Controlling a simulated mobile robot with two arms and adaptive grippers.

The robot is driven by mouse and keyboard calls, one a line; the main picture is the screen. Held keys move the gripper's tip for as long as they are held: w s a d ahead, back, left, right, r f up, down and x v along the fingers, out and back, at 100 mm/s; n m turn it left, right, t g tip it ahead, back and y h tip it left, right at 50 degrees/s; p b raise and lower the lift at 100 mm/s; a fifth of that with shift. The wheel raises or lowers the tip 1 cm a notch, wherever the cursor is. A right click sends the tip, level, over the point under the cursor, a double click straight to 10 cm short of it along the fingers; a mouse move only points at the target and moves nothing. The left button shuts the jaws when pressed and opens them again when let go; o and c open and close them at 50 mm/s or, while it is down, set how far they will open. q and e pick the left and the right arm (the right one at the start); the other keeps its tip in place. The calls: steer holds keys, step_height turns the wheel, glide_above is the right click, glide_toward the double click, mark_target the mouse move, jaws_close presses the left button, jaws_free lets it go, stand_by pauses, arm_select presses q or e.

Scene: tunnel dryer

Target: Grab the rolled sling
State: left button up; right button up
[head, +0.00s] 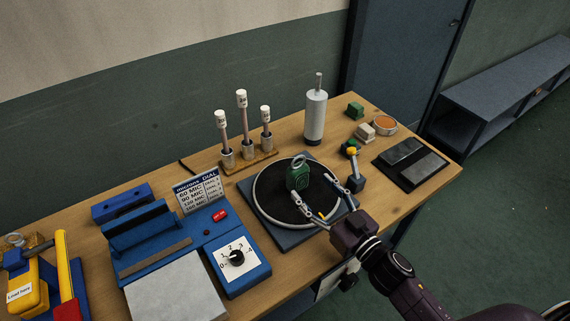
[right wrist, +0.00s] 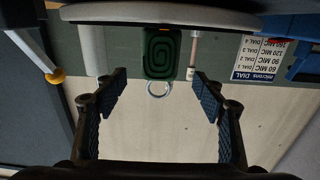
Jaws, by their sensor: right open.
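The rolled sling (head: 298,177) is a green roll with a pale ring on top, standing on the round black disc (head: 270,198). In the right wrist view the picture is upside down; the sling (right wrist: 162,50) shows its spiral face, with the ring below it in the picture. My right gripper (head: 311,187) is open and empty over the disc, on the near side of the sling. In the right wrist view its two fingers (right wrist: 160,82) stand apart to either side of the sling's line, with the sling ahead and centred. My left gripper is not in view.
A small yellow-topped post (head: 354,170) stands right of the disc. Behind are a white cylinder (head: 315,115) and several capped rods in a wooden stand (head: 250,164). A blue dial unit (head: 240,265) is left of the disc. A dark flat plate (head: 411,163) lies at right.

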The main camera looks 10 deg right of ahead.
mark_target(302, 177)
steer(key=shift+w+a+r, duration=0.1)
steer(key=shift+w+a, duration=0.05)
steer(key=shift+w, duration=0.2)
steer(key=shift+w+r, duration=0.1)
steer(key=shift+w, duration=0.1)
steer(key=p+x, duration=0.1)
steer(key=x, duration=0.2)
steer(key=shift+p, duration=0.35)
steer(key=shift+x, duration=1.15)
steer(key=shift+w+a+f+p, duration=0.2)
steer(key=shift+w+p, duration=0.1)
steer(key=shift+w, duration=0.15)
steer(key=c, duration=0.9)
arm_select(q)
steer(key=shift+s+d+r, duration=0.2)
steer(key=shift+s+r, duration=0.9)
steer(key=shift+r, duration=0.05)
arm_select(e)
steer(key=c, duration=0.6)
